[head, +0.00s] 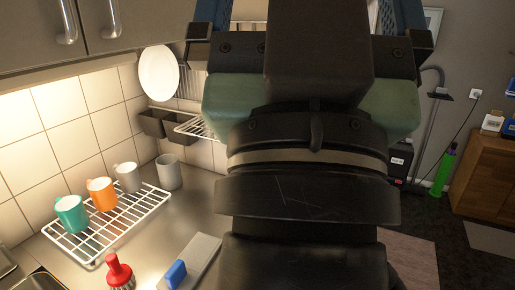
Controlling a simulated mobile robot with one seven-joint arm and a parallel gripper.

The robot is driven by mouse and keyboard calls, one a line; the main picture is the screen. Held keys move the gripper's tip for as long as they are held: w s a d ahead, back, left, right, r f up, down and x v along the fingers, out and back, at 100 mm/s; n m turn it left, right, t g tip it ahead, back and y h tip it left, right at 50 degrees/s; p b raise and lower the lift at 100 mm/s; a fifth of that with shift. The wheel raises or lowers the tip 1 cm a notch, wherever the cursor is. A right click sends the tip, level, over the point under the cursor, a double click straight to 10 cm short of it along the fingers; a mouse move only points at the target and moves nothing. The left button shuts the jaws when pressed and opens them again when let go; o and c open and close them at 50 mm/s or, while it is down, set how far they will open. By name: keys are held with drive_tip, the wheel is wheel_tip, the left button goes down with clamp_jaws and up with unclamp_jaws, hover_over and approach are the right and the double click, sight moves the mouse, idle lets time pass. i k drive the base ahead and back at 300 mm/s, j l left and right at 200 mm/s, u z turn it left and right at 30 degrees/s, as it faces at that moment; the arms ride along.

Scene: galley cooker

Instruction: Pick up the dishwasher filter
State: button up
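I cannot pick out a dishwasher filter for certain in the head view. A plain grey cylinder (168,172) stands on the steel counter beside the mugs; I cannot tell whether it is a cup or a filter. My gripper (311,20) is at the top middle, pointing away from me, seen from behind. Its two fingers stand wide apart at either side of a dark block. Their tips are cut off by the frame's top edge, and the block hides much of the space between them. My arm hides the middle of the scene.
A white wire rack (92,245) holds teal (70,213), orange (101,194) and light grey (127,177) mugs. Cabinets (125,20) overhang left. Dark floor shows right, beside a wooden cabinet (485,180).

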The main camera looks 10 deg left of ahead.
sight(185, 273)
drive_tip(key=i+j, duration=0.65)
drive_tip(key=i, duration=0.15)
